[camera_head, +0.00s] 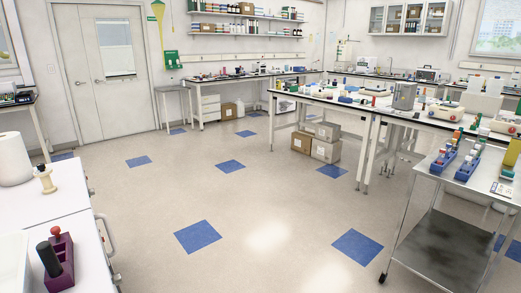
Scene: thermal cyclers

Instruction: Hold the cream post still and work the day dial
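A small cream post-like piece (46,180), wider at its base and top, stands upright on the white cabinet top at the far left; I cannot tell whether it is the cream post. I cannot make out a day dial anywhere in the head view. Neither of my grippers is in view.
Open floor with blue tiles fills the middle. A steel cart (440,245) with blue racks stands at right, before long crowded benches. Boxes (326,151) sit underneath.

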